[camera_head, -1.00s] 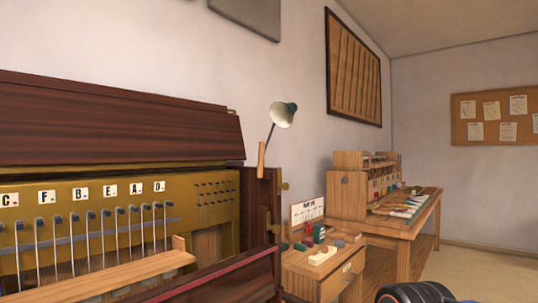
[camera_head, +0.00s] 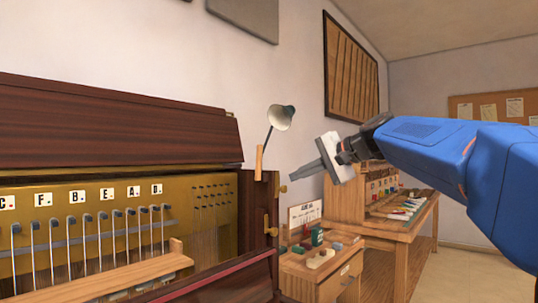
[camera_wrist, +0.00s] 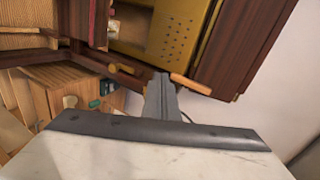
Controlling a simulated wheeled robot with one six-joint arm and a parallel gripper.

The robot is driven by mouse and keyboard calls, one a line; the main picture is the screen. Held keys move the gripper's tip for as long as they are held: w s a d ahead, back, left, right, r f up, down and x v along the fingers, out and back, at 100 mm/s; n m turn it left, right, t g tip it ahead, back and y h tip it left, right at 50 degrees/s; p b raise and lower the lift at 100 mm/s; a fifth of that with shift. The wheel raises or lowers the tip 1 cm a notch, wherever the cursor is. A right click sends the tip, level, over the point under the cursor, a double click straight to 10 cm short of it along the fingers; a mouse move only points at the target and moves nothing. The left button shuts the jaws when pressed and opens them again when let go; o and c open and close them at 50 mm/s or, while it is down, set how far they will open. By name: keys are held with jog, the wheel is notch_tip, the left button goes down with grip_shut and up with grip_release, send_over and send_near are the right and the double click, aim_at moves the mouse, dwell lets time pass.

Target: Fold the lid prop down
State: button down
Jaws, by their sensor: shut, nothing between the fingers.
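The lid prop (camera_head: 259,161) is a short light-brown wooden stick standing upright at the right end of the piano case, below the lamp. In the wrist view the prop (camera_wrist: 191,84) lies across the picture just beyond and right of my fingertips. The piano's dark lid (camera_head: 110,125) is raised to the left of the prop. My gripper (camera_head: 294,178) is shut and empty, pointing left toward the prop. In the head view it is to the right of the prop and a little lower, with a gap in the picture. I cannot tell whether they touch.
Brass knobs (camera_head: 271,232) stick out at the piano's right end. A small cabinet (camera_head: 322,270) with tools and a workbench (camera_head: 405,233) stand to the right.

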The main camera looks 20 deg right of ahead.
jog(key=w+d+r+m+t+y, duration=0.1)
jog(key=w+d+r, duration=0.2)
jog(key=r, duration=0.5)
jog(key=shift+w, duration=0.65)
send_near(261, 155)
jog(key=x, duration=0.2)
jog(key=f+x, duration=0.1)
jog(key=x, duration=0.1)
jog(key=shift+w+a, duration=0.15)
jog(key=shift+a, duration=0.05)
jog(key=shift+w+a+r, duration=0.1)
jog(key=shift+w+a, duration=0.35)
jog(key=shift+w, duration=0.15)
jog(key=shift+w+r, duration=0.1)
